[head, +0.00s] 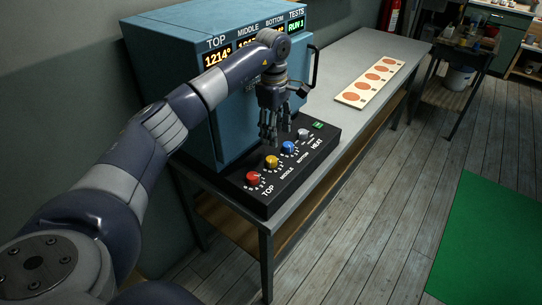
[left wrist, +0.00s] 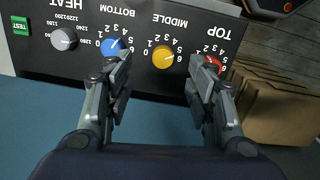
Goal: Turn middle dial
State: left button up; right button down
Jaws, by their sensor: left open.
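The black control panel (head: 245,190) lies on the bench in front of the blue kiln. It carries a red dial (head: 252,177), a yellow dial (head: 271,161), a blue dial (head: 288,147) and a grey dial (head: 304,134). In the left wrist view the picture is upside down and the yellow dial (left wrist: 163,57), by the MIDDLE label, shows between the fingers. My left gripper (head: 269,135) is open and empty, above the panel. Its fingers partly cover the blue dial (left wrist: 114,46) and red dial (left wrist: 211,62) there. The right gripper is not in view.
The blue kiln (head: 168,65) stands behind the panel, with a display along its top. A board with orange discs (head: 346,97) lies farther along the grey bench (head: 345,60). A green TEST button (head: 318,125) is at the panel's far end. Brown boxes (left wrist: 278,115) show in the wrist view.

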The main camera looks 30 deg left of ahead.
aim_at(272, 159)
pick_arm(q)
jog(key=f+p, duration=0.1)
jog(key=f, duration=0.6)
jog(key=a+f+p, duration=0.1)
jog(key=f, duration=0.2)
jog(key=shift+s+a+f+p, duration=0.1)
jog(key=shift+s+f+p, duration=0.1)
jog(key=shift+p, duration=0.15)
jog(key=shift+r, duration=0.1)
jog(key=shift+c, duration=0.3)
jog(key=c, duration=1)
